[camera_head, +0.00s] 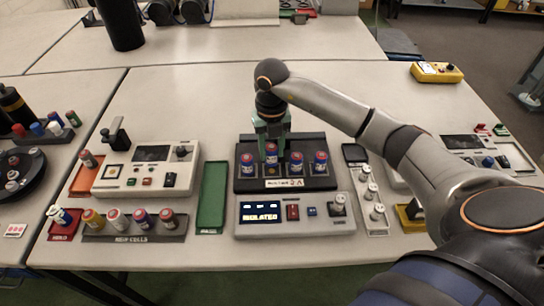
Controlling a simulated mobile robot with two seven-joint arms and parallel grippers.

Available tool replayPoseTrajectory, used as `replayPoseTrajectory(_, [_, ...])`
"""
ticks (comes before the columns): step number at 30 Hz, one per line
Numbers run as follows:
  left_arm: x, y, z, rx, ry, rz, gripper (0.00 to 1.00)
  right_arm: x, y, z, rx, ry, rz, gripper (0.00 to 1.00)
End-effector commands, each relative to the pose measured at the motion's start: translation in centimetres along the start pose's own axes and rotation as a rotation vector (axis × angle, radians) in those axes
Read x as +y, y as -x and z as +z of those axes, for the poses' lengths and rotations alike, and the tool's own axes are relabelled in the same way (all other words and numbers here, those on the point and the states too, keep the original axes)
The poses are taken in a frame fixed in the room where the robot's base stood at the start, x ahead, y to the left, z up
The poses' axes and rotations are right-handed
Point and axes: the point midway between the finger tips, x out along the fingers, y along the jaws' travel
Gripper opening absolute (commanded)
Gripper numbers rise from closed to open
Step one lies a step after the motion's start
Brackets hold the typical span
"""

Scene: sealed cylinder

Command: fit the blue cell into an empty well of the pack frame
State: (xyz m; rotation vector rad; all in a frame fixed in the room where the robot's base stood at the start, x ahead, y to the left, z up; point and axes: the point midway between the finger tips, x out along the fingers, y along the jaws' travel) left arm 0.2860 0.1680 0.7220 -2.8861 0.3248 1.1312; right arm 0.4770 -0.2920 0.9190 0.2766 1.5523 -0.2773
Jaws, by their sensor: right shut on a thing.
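The dark pack frame (243,184) lies in the middle of the table, with several blue cells with reddish tops standing in a row in it, such as the left one (248,161) and the right one (321,159). My right gripper (270,138) points down over the frame and is shut on a blue cell (271,156). This cell is upright and sits a little higher than its neighbours, in line with the second place from the left. I cannot tell how deep its lower end is in the well. My left gripper is not in view.
A grey control box (294,230) reading "ISOLATED" stands in front of the frame. An empty green tray (212,196) lies left of it. A new-cells rack (136,237), a red hold tray (62,231) and a tester (150,180) are further left. A grey tray (375,222) lies right.

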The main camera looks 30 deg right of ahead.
Motion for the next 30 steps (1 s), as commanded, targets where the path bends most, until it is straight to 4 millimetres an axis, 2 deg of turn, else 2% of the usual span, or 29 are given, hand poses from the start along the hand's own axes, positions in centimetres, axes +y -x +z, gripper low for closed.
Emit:
replayPoseTrajectory(9, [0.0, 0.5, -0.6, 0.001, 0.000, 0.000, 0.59, -0.2, -3.5, 0.3, 0.002, -0.001, 0.000, 0.00])
replayPoseTrajectory(22, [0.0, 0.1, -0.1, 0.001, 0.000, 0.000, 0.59, -0.2, -4.2, 0.4, 0.000, -0.001, -0.001, 0.00])
replayPoseTrajectory(23, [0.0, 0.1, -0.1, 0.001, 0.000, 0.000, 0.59, -0.2, -4.2, 0.4, 0.000, -0.001, -0.001, 0.42])
replayPoseTrajectory(30, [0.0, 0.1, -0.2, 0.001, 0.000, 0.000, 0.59, -0.2, -4.1, 0.4, 0.000, -0.001, -0.001, 0.69])
